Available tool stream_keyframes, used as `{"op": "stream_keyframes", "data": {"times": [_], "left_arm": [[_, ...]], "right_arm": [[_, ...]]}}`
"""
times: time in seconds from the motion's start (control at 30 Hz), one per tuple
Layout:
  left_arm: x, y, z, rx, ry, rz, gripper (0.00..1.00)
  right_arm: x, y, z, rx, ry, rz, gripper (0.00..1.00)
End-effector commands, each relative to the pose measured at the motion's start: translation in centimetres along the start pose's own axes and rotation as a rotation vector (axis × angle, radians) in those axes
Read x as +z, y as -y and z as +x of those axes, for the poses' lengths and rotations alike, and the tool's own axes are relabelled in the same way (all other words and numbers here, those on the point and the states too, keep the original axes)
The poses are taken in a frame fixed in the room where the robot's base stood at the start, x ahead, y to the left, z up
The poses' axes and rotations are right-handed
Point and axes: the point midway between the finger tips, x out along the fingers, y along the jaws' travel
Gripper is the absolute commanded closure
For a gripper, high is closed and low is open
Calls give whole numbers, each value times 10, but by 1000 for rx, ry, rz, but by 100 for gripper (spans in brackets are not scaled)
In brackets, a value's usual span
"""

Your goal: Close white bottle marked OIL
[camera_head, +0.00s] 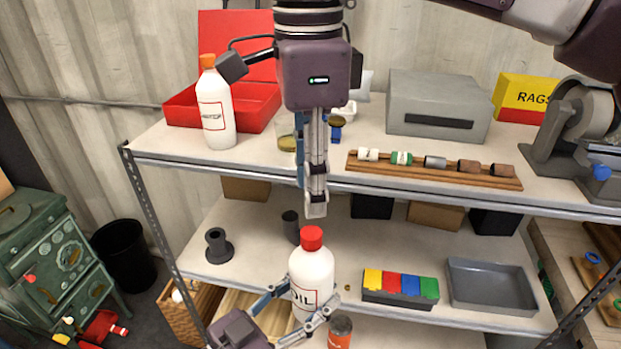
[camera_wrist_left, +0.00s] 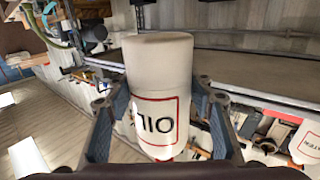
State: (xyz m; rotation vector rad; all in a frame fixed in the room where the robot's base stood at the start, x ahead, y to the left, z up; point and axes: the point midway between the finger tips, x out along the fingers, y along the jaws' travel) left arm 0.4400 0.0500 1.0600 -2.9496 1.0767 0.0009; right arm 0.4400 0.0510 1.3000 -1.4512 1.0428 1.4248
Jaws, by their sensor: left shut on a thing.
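The white bottle marked OIL (camera_head: 312,273) stands upright at the lower shelf's front, with its label partly covered by my left gripper. A red cap (camera_head: 312,238) sits on its top; I cannot tell how tightly. My left gripper (camera_head: 298,308) is shut around the bottle's lower body. In the left wrist view the bottle (camera_wrist_left: 160,75) appears upside down between the fingers. My right gripper (camera_head: 316,209) points down just above the cap, apart from it. Its fingers overlap in this view, so its opening is unclear.
Another white bottle with an orange cap (camera_head: 215,108) stands by a red toolbox (camera_head: 183,112) on the upper shelf. A wooden rack (camera_head: 440,174) holds several small rolls. An orange can (camera_head: 340,333) is close right of my left gripper. A coloured block set (camera_head: 400,287) and grey tray (camera_head: 490,286) lie right.

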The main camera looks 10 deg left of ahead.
Motion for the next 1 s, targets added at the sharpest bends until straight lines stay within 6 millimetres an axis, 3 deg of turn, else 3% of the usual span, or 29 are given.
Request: {"op": "stream_keyframes", "data": {"times": [0.17, 0.6, 1.0], "left_arm": [[-1, 0, 0, 0, -2, 0, 100], [-1, 0, 0, 0, -2, 0, 100], [-1, 0, 0, 0, -2, 0, 100]], "right_arm": [[-1, 0, 14, 1, -2, 1, 64], [-1, 0, 73, 0, -1, 2, 64], [-1, 0, 80, 0, 0, 3, 64]]}}
